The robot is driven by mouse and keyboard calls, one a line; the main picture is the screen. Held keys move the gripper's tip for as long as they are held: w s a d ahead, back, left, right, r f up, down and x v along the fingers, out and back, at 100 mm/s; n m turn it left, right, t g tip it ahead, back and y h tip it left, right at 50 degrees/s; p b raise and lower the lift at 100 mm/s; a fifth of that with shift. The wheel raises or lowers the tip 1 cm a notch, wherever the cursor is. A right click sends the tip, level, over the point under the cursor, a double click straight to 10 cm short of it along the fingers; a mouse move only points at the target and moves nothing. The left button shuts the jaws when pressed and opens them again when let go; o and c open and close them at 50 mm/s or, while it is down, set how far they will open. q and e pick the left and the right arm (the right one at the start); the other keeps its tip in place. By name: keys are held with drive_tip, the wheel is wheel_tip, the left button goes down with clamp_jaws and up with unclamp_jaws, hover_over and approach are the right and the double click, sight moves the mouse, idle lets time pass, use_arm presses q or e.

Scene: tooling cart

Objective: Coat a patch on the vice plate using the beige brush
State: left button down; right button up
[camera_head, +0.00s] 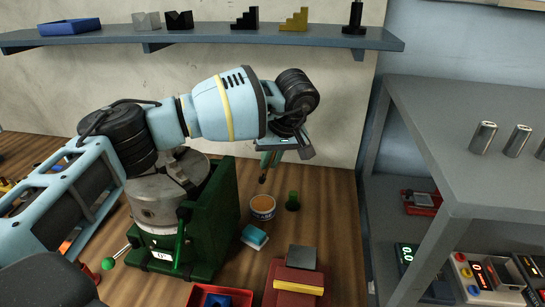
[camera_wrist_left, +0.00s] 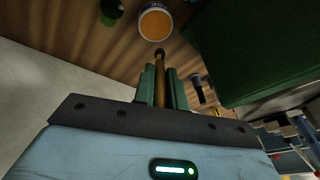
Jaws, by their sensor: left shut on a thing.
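My left gripper (camera_head: 269,160) is shut on the beige brush (camera_wrist_left: 160,68), which points down and shows a tan handle and dark tip in the left wrist view. The brush tip (camera_head: 262,178) hangs just above a round pot (camera_head: 263,207) of orange-brown paste, apart from it. The pot also shows in the left wrist view (camera_wrist_left: 155,23). The green upright plate (camera_head: 224,215) stands left of the pot, beside a round silver metal body (camera_head: 155,200); my arm hides part of both. My right gripper is not in view.
A green bottle-like item (camera_head: 292,201) stands right of the pot. A blue-and-white block (camera_head: 254,237), a red tray (camera_head: 222,293) and stacked red, yellow and grey blocks (camera_head: 299,275) lie in front. A blue shelf (camera_head: 210,37) runs above; a grey cart (camera_head: 450,140) stands right.

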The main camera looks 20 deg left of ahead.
use_arm(q)
drive_tip(key=shift+f, duration=0.15)
